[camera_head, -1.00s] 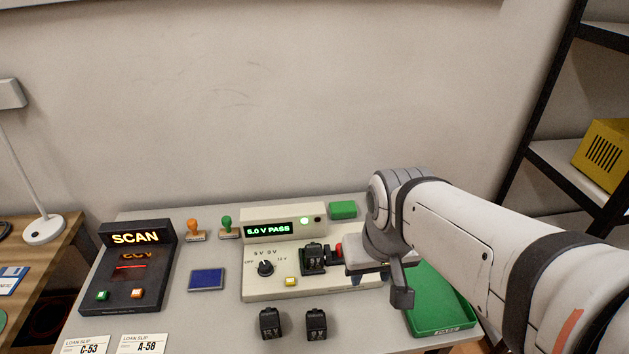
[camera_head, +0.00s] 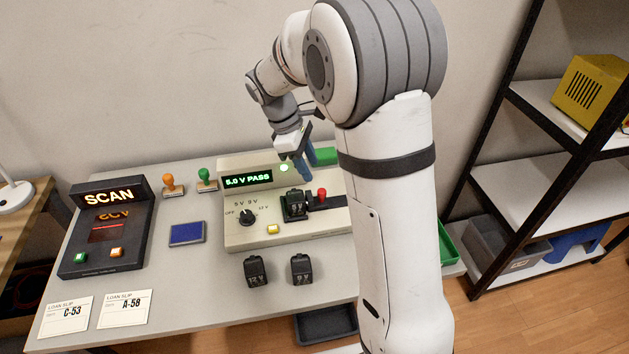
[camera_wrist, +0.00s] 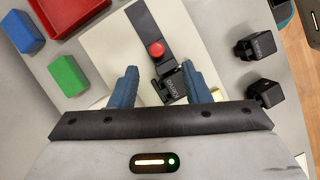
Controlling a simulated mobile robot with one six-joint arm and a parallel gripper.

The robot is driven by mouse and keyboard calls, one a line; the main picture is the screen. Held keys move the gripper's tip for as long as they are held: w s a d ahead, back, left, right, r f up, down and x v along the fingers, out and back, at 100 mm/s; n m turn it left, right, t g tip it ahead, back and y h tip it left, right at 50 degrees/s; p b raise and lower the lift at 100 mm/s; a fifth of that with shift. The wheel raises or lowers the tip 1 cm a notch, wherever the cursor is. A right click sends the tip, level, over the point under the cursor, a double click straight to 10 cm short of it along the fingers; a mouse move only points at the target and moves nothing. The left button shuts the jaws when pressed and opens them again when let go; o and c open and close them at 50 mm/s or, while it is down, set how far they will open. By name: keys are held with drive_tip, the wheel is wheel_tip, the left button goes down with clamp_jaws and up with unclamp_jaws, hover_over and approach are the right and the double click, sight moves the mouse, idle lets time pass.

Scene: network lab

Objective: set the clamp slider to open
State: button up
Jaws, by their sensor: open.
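The clamp slider is a red knob (camera_head: 322,194) on a dark track on the beige tester (camera_head: 240,232). It sits close to the right side of a black adapter (camera_head: 296,207) in the tester's bay. In the wrist view, the red knob (camera_wrist: 156,49) lies ahead of and between the fingertips, with the adapter (camera_wrist: 172,86) below it. My gripper (camera_head: 304,168) is open and empty, pointing down above the back part of the tester. It also shows in the wrist view (camera_wrist: 159,70). Whether a finger touches anything is unclear.
The tester display (camera_head: 248,181) reads 5.0 V PASS, beside a lit green lamp. Two loose black adapters (camera_head: 256,271) stand in front. A green block (camera_wrist: 67,76), a blue block (camera_wrist: 22,32) and a red tray (camera_wrist: 72,12) lie nearby. A scanner (camera_head: 107,255) stands at left.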

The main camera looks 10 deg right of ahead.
sight(320, 190)
drive_tip(key=shift+w+a+f, duration=0.1)
drive_tip(key=shift+w+f, duration=0.25)
drive_tip(key=shift+f, duration=0.35)
drive_tip(key=x, duration=0.7)
drive_tip(key=shift+d, duration=0.2)
clamp_jaws()
